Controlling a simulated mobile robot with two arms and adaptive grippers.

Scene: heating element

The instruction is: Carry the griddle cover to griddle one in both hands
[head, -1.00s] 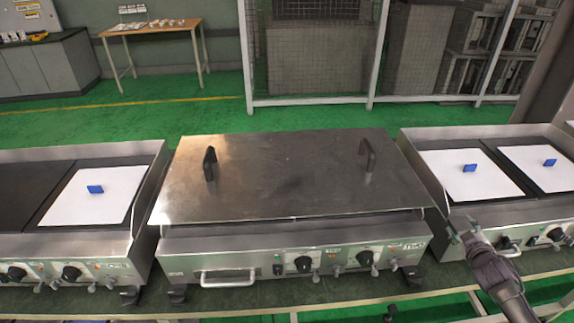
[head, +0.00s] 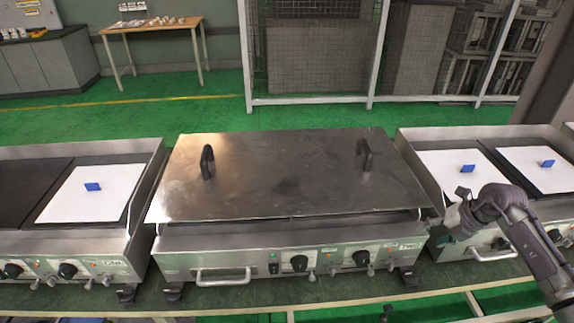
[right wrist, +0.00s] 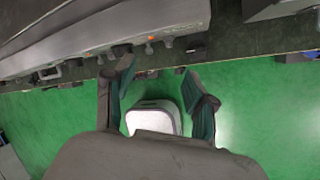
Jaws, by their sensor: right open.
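The griddle cover (head: 285,185) is a flat steel plate lying on the middle griddle (head: 215,245), whose front label seems to read TWO. It has two upright dark handles, a left one (head: 207,163) and a right one (head: 364,157). My right gripper (head: 452,222) is open and empty. It is in front of the gap between the middle and right griddles, right of the cover and apart from it. Its two spread fingers also show in the right wrist view (right wrist: 155,75). My left gripper is out of view.
A white sheet with a blue tab (head: 92,187) lies on the left griddle. The right griddle (head: 415,160) carries two such sheets. A wooden table (head: 150,27) and a mesh fence (head: 315,55) stand behind. Green floor lies between.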

